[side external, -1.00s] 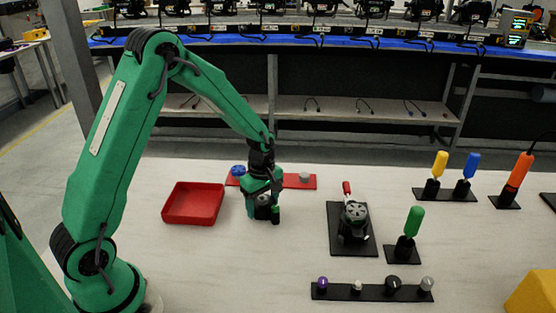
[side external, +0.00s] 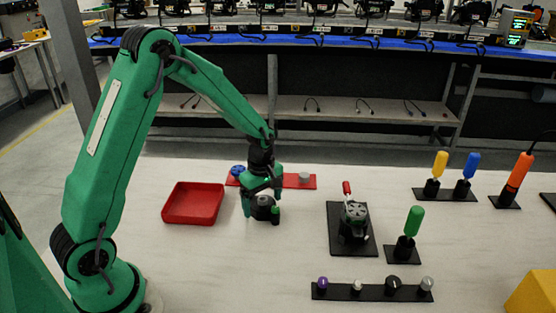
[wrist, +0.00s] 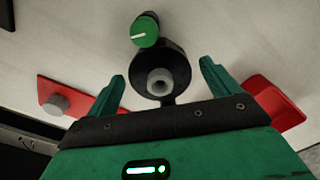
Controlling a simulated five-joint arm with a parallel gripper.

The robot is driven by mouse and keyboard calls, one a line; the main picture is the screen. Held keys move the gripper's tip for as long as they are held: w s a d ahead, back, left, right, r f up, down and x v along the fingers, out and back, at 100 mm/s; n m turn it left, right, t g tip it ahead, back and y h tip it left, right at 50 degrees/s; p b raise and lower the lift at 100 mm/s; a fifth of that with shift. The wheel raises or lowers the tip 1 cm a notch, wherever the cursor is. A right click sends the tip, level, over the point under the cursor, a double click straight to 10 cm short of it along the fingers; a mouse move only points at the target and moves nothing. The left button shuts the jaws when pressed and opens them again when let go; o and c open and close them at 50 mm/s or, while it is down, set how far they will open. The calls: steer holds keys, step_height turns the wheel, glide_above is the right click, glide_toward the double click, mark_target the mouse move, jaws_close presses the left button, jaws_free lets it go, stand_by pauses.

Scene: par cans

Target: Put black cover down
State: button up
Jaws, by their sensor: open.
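The black cover (side external: 262,209) is a round black piece with a green knob (side external: 276,213) at its side. It appears to rest on the pale table between the red tray and the black-based fixture. My gripper (side external: 263,199) is open just above it, its fingers apart on either side. In the wrist view, the cover (wrist: 172,62) with its grey hub (wrist: 159,81) shows between my two open green fingers, with clear gaps to both. The green knob (wrist: 145,31) sits beyond it. The exact contact of the cover with the table is hard to see.
The red tray (side external: 166,213) is left of the cover. A red strip (side external: 290,181) with a blue piece and a grey piece lies behind. A fixture on a black plate (side external: 336,244) stands right, with a green-handled tool (side external: 414,221) beside it. A knob rack (side external: 320,295) is in front.

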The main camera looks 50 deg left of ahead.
mark_target(262, 204)
step_height(262, 204, up, 11)
stand_by(0.5)
stand_by(0.5)
steer(key=s+d+r+m+t, duration=0.2)
steer(key=s+r+m, duration=0.4)
steer(key=s+m, duration=0.3)
steer(key=s+d+r+m+t, duration=0.3)
steer(key=s+r+m, duration=0.3)
steer(key=s+m, duration=0.3)
steer(key=shift+s+d+t, duration=0.3)
steer(key=shift+s+d, duration=0.2)
steer(key=shift+s, duration=0.7)
